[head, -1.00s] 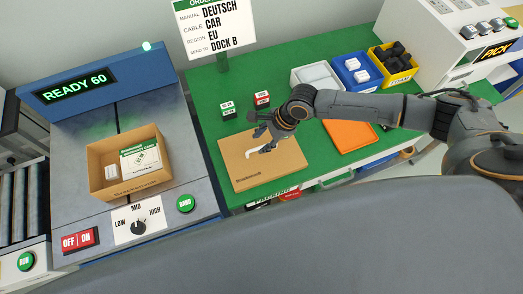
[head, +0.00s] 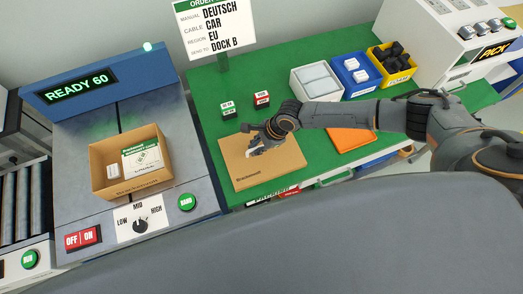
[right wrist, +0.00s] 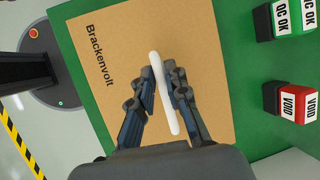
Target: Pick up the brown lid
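The brown lid (head: 278,168) is a flat square panel marked "Brackenvolt", lying on the green table, with a white bar handle (right wrist: 163,95) across its middle. It fills much of the right wrist view (right wrist: 110,95). My right gripper (head: 256,146) is over the lid. In the right wrist view the fingers (right wrist: 160,72) stand on both sides of the handle, close against it, and look shut on it. The lid shows no clear gap above the table. My left gripper is in neither view.
Red and green-labelled blocks (head: 261,99) stand behind the lid. An orange panel (head: 352,142) and white, blue and yellow bins (head: 397,78) are to the right.

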